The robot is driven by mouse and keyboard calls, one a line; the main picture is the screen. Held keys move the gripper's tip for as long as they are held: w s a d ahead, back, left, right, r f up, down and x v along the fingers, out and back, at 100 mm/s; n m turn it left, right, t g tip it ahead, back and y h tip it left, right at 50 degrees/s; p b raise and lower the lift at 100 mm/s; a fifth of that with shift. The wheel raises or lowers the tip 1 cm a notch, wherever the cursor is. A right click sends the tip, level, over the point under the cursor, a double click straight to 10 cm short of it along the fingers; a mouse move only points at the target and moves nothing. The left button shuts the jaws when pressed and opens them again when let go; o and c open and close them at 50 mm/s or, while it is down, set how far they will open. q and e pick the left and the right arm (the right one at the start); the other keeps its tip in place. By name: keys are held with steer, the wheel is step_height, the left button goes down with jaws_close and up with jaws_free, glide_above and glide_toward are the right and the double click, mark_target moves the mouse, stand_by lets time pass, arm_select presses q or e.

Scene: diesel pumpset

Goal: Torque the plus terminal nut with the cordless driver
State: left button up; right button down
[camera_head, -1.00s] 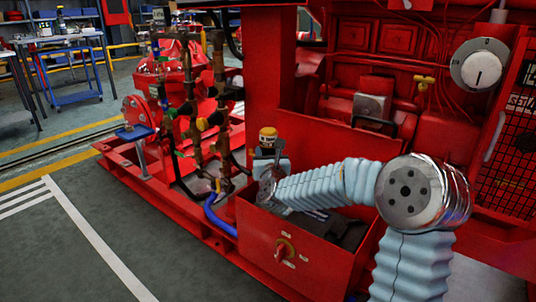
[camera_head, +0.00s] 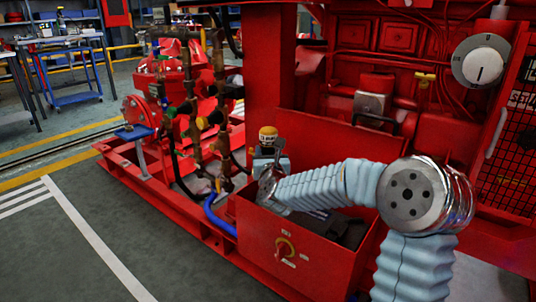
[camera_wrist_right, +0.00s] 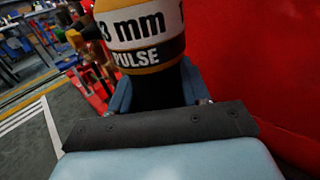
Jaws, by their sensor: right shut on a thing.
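My right gripper (camera_head: 268,153) is shut on the cordless driver (camera_head: 268,136), with the driver's yellow, white and black end pointing up. It is above the left end of an open red box (camera_head: 262,232). In the right wrist view the driver (camera_wrist_right: 145,28) fills the top middle, with "3 mm PULSE" readable on it. Blue-grey fingers (camera_wrist_right: 158,92) flank its dark body. A dark battery-like block (camera_head: 350,233) lies in the box, partly behind my forearm. The plus terminal and its nut cannot be made out. My left gripper is out of view.
Pipes and a blue hose (camera_head: 216,218) are at left. Grey floor (camera_head: 60,255) is clear at lower left.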

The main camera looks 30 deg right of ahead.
stand_by(0.4)
steer(key=shift+r+p, duration=0.9)
steer(key=shift+r, duration=1.65)
